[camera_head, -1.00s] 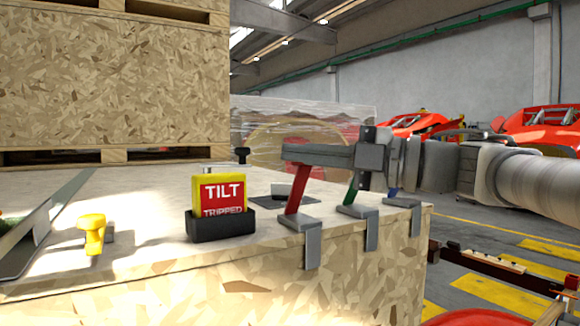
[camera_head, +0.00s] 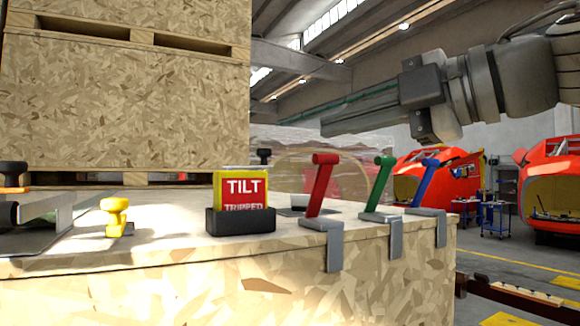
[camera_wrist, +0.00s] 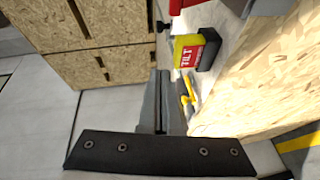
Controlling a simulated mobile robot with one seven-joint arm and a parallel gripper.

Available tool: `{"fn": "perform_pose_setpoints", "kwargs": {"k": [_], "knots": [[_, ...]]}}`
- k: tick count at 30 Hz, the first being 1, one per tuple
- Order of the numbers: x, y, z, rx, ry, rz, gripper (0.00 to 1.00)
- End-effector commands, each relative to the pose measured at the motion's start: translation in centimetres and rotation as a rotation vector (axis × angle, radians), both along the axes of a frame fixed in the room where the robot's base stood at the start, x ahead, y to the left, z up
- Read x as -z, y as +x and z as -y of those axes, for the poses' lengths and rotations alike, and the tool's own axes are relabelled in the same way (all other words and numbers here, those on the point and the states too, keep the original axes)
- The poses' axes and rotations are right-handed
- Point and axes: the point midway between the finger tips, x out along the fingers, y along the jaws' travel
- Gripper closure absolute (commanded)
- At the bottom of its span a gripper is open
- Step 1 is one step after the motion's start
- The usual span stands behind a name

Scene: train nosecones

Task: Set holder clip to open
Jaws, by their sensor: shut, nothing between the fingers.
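No part is labelled as the holder clip, so I cannot tell which one it is. A black holder (camera_head: 240,220) on the crate top carries a red and yellow TILT sign (camera_head: 241,187); the sign also shows in the wrist view (camera_wrist: 186,54). A small yellow knob-like piece (camera_head: 116,215) stands left of it, and shows in the wrist view (camera_wrist: 187,90). Red (camera_head: 321,187), green (camera_head: 380,186) and blue (camera_head: 424,184) levers stand upright, slightly tilted, in grey brackets at the right edge. My gripper (camera_head: 326,126) is shut and empty, above the levers and apart from them.
The wooden crate (camera_head: 200,290) has its front edge below these parts. A taller stacked crate (camera_head: 130,90) rises behind on the left. A metal piece with a black knob (camera_head: 12,172) lies at far left. Red nosecones (camera_head: 440,178) stand in the hall behind.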

Motion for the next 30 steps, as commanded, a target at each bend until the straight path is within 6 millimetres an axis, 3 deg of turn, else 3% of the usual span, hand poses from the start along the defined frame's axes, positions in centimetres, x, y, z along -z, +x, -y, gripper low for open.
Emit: {"fn": "perform_pose_setpoints", "kwargs": {"k": [4,8,20,24,30], "knots": [[-0.5,-0.4,-1.2,0.037,-0.011,0.009,1.00],[-0.4,0.6,-2.2,0.037,-0.010,0.005,1.00],[0.7,6.1,-8.4,0.035,-0.010,0.005,1.00],[1.1,8.3,-8.4,0.037,-0.010,0.006,1.00],[1.4,9.8,-8.5,0.037,-0.010,0.007,1.00]]}}
